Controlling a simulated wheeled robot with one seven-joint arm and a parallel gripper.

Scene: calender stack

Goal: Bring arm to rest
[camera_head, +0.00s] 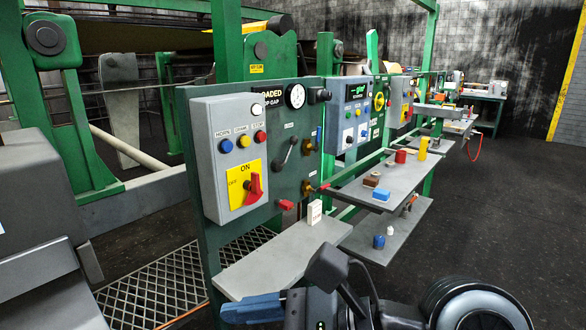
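My arm shows only in part at the bottom of the head view, with dark links and a large round joint at the lower right. My gripper (228,311) has blue fingers and points left, in front of the near grey shelf. The fingers overlap in this view, so I cannot tell whether they are open or shut. I see nothing held in it.
A grey control box (230,155) with a red-and-yellow switch stands on a green panel above the near shelf (270,262). A white block (314,213) stands on this shelf. A farther shelf (345,190) holds small coloured blocks. Dark floor (500,220) is open at right.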

